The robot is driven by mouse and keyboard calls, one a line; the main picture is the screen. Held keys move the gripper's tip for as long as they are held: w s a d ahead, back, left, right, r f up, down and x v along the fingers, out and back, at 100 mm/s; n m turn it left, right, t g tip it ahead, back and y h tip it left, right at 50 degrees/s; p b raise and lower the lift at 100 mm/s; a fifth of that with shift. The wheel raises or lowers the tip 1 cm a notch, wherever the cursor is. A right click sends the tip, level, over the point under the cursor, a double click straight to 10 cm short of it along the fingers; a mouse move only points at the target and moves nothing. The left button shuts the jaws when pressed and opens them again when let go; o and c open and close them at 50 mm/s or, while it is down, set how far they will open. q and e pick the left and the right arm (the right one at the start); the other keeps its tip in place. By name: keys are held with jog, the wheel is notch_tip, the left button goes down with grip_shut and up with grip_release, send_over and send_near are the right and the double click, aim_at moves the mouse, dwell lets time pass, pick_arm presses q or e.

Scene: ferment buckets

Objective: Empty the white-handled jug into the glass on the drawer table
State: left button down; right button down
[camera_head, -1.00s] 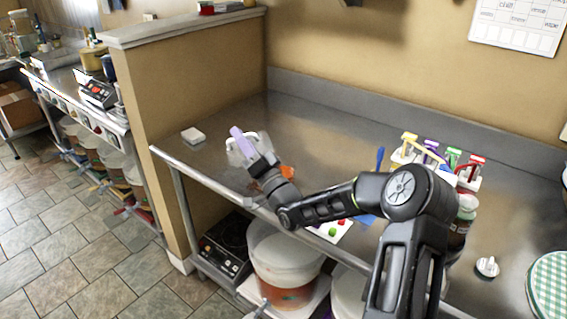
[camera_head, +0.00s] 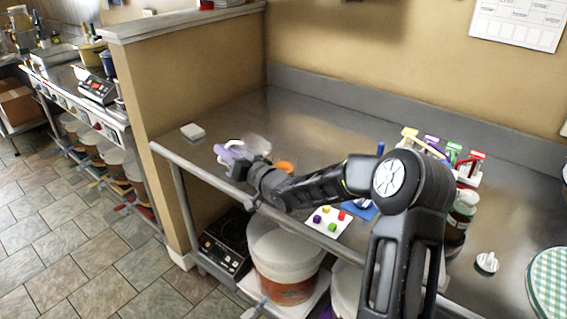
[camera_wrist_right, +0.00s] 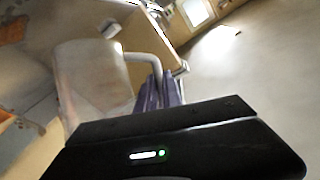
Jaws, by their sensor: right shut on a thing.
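My right gripper (camera_head: 228,153), with purple fingers, is shut on the white handle of a clear jug (camera_head: 257,144) over the left part of the steel table. In the right wrist view the jug (camera_wrist_right: 92,82) is pale and see-through, with its white handle (camera_wrist_right: 145,62) between the purple fingers (camera_wrist_right: 160,92). It looks tilted there; I cannot make out any contents. An orange thing (camera_head: 285,167) shows just behind my right arm, partly hidden. I cannot make out the glass for certain. My left gripper is not in view.
The steel table (camera_head: 320,130) has bare room at the back. A small white block (camera_head: 193,131) lies near its left end, beside the partition (camera_head: 200,90). A white card with coloured pieces (camera_head: 329,222), a rack with coloured tops (camera_head: 468,165) and a jar (camera_head: 460,215) stand right.

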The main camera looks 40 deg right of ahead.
jog(key=w+a+f+n+g+h+b, duration=0.2)
jog(key=w+a+f+n+g+b, duration=0.1)
jog(key=f+b, duration=0.5)
jog(key=shift+a+f+n+g+b, duration=0.2)
jog(key=shift+n+g+b, duration=0.1)
jog(key=shift+g, duration=0.6)
